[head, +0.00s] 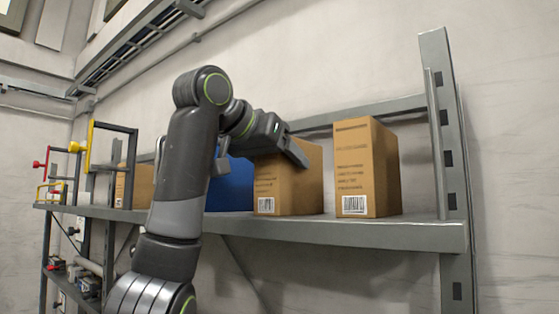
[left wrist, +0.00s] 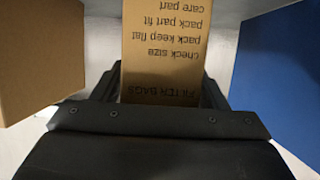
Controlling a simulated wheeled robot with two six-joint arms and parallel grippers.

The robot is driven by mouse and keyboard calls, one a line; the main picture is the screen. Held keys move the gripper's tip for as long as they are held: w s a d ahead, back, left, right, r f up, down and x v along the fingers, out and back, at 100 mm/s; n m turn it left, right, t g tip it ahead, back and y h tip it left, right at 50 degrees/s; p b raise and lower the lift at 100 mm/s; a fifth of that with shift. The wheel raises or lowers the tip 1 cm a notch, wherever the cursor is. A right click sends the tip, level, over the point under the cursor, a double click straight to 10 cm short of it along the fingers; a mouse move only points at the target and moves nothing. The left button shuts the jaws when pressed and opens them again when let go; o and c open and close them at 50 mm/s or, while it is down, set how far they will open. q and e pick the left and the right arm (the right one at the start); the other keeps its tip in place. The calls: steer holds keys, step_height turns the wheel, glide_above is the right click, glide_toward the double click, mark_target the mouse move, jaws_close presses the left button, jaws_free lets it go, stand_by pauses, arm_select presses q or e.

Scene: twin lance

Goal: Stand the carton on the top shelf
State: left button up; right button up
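The carton (head: 272,190), a brown box with a barcode, stands upright on the top shelf (head: 350,230), between a blue box and another brown carton. My left gripper (head: 288,148) reaches over its top from the left. In the left wrist view the carton (left wrist: 165,45) shows the printed words "FILTER BAGS". It fills the space between the fingers of my left gripper (left wrist: 163,92), with no clear gap at either side, so the gripper looks shut on it. The carton's far side is hidden. My right gripper is not in view.
The other brown carton (head: 367,170) stands close on the right. The blue box (head: 230,180) is on the left, partly behind my arm. A further brown box (head: 143,185) stands farther left. A grey upright post (head: 445,140) bounds the shelf's right end.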

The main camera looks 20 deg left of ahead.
arm_select(q)
steer(key=shift+o, duration=0.4)
steer(key=shift+w, duration=0.1)
steer(key=shift+r, duration=0.2)
steer(key=b+v, duration=0.7)
steer(key=v, duration=0.5)
steer(key=shift+f, duration=0.1)
